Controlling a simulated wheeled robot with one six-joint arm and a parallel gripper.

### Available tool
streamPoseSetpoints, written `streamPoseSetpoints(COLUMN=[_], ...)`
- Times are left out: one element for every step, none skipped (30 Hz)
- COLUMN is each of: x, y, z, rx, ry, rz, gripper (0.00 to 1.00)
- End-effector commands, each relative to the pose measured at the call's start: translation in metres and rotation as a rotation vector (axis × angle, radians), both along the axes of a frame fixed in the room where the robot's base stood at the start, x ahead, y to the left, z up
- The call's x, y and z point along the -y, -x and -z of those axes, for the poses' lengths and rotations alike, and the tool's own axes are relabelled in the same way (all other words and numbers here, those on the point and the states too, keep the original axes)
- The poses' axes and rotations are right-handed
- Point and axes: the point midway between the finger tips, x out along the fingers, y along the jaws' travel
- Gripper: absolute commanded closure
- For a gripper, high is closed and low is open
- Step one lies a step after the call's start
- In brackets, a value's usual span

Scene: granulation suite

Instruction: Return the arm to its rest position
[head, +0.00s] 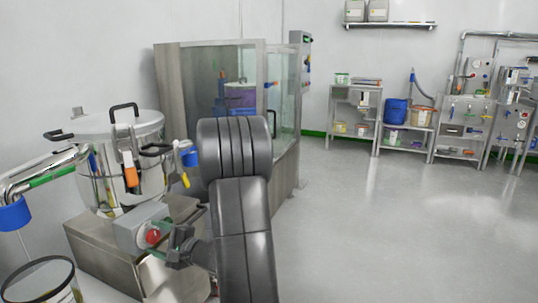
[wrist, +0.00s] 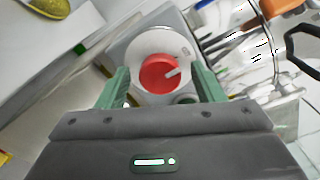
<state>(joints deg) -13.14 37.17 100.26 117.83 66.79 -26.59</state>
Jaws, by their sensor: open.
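My arm (head: 243,220) rises in the middle of the head view, bent at a thick dark joint. My gripper (head: 176,252) is at its end, low and to the left. It faces a grey control box (head: 137,227) with a red knob (head: 153,237). In the wrist view, my gripper (wrist: 163,88) has its two green fingers apart, one on each side of the red knob (wrist: 155,73). The knob sits on a round white plate and has a pale pointer mark. Nothing is held. I cannot tell whether the fingers touch the box.
A steel lidded vessel (head: 128,160) with black handles stands behind the box, beside a pipe with a blue end (head: 14,214). A glass-walled cabinet (head: 177,88) stands behind my arm. The floor (head: 380,220) to the right is clear up to steel shelves (head: 353,115).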

Motion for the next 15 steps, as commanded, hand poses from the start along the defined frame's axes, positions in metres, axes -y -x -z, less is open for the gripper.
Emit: streamPoseSetpoints(x=[0.001, 0.002, 0.004, 0.007, 0.010, 0.014, 0.018, 0.023, 0.030, 0.035, 0.041, 0.048, 0.053, 0.058, 0.065], y=[0.000, 0.001, 0.001, 0.002, 0.003, 0.005, 0.006, 0.008, 0.011, 0.013, 0.015, 0.018, 0.020, 0.023, 0.025], z=[0.000, 0.000, 0.000, 0.000, 0.000, -0.001, -0.001, -0.001, -0.001, -0.001, -0.001, -0.002, -0.001, -0.001, -0.001], rx=[0.001, 0.002, 0.004, 0.007, 0.010, 0.010, 0.009, 0.008, 0.008, 0.007, 0.007, 0.007, 0.007, 0.008, 0.008], ry=[0.000, 0.001, 0.002, 0.002, 0.004, 0.005, 0.005, 0.004, 0.004, 0.005, 0.004, 0.004, 0.004, 0.005, 0.005], rz=[0.000, 0.001, 0.001, 0.001, 0.002, 0.003, 0.003, 0.004, 0.004, 0.004, 0.005, 0.005, 0.005, 0.004, 0.005], gripper=[0.39, 0.39, 0.39, 0.39, 0.39, 0.39, 0.39, 0.39, 0.39, 0.39, 0.39, 0.39, 0.39, 0.39, 0.39])
